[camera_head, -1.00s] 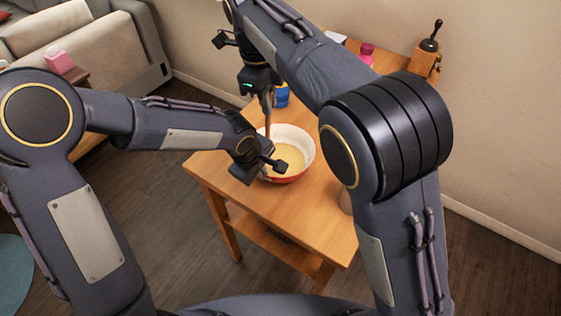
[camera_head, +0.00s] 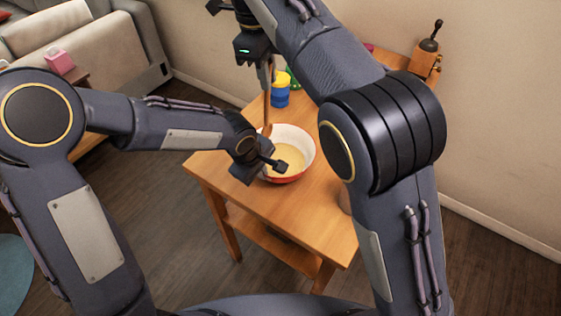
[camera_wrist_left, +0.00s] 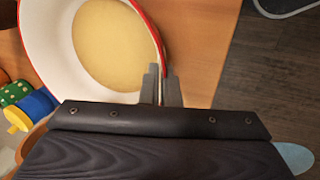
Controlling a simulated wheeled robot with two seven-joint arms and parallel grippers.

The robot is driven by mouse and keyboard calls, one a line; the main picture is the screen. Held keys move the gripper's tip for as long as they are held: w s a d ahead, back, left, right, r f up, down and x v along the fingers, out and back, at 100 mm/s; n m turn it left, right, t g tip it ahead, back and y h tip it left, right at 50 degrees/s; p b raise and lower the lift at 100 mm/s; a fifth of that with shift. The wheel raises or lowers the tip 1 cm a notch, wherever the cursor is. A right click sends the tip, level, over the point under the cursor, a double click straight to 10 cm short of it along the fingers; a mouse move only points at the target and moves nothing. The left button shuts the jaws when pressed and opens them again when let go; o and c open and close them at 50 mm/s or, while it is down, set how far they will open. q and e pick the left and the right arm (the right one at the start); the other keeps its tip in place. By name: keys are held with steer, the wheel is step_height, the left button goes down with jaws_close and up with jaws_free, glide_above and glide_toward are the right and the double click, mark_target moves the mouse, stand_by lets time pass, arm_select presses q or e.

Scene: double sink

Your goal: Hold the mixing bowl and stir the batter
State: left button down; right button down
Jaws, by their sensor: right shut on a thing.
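The mixing bowl (camera_head: 303,160), white inside and red outside, sits upright on the wooden table with pale yellow batter (camera_head: 290,156) in it. It also shows in the left wrist view (camera_wrist_left: 48,50). My left gripper (camera_head: 268,165) is at the bowl's near left rim. In the left wrist view its fingers (camera_wrist_left: 161,85) are close together with the rim between them. My right gripper (camera_head: 266,62) is above and behind the bowl, shut on a wooden stirring tool (camera_head: 267,100) that hangs upright. I cannot tell whether its lower end touches the batter; no tool shows in the wrist view's batter.
The wooden table (camera_head: 318,225) has free room in front of the bowl. A coffee grinder (camera_head: 427,52) stands at the back right, near the wall.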

arm_select(q)
steer(key=c, duration=1.6)
jaws_free()
steer(key=shift+r, duration=0.1)
steer(key=shift+v, duration=5.95)
